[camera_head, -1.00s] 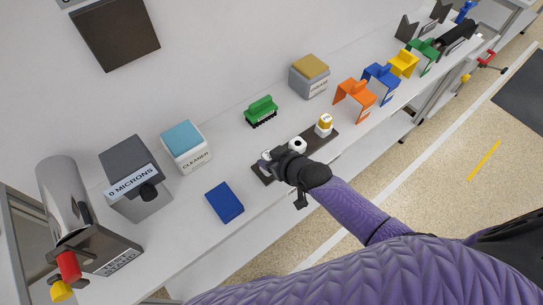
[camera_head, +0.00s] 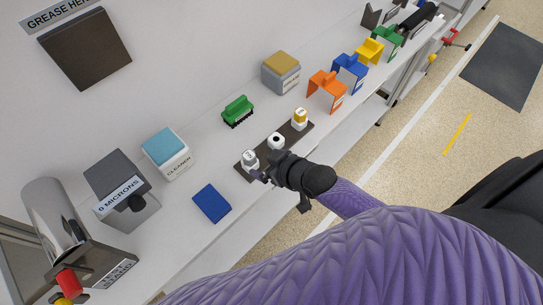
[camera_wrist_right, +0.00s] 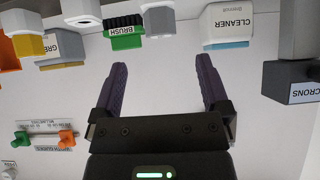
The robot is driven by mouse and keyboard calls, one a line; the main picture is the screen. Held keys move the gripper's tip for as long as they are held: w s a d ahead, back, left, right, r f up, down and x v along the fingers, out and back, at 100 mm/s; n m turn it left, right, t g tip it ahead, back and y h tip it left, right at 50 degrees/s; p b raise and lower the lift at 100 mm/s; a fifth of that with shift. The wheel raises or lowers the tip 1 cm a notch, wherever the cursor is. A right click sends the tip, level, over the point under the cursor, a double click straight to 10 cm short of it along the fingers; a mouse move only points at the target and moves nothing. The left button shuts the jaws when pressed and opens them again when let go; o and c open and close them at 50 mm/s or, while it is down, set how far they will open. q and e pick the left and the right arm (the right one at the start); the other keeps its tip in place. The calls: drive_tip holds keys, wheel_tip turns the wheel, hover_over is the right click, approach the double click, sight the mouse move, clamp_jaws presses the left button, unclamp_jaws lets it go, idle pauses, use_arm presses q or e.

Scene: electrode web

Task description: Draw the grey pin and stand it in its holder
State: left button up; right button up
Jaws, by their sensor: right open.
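A dark strip (camera_head: 262,151) on the bench carries three small pieces in a row. A grey-white piece (camera_head: 250,158) stands at its near left end; it may be the grey pin or its holder, too small to tell. A white piece with a dark hole (camera_head: 276,141) stands in the middle and a yellow-topped piece (camera_head: 300,119) at the far end. My right gripper (camera_head: 264,170) is open at the strip's front side, close to the grey-white piece. In the right wrist view the purple fingers (camera_wrist_right: 163,62) are spread with nothing between them; a light grey piece (camera_wrist_right: 158,20) shows beyond. My left gripper is out of view.
Behind the strip are a green brush (camera_head: 238,110), a cleaner box (camera_head: 167,153) and a grease box (camera_head: 281,72). A blue block (camera_head: 212,203) lies to the left. Coloured stands, including an orange one (camera_head: 327,91), are to the right.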

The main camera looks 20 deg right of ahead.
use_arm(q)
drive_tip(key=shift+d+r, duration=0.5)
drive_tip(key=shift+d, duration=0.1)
use_arm(e)
drive_tip(key=shift+v, duration=1.3)
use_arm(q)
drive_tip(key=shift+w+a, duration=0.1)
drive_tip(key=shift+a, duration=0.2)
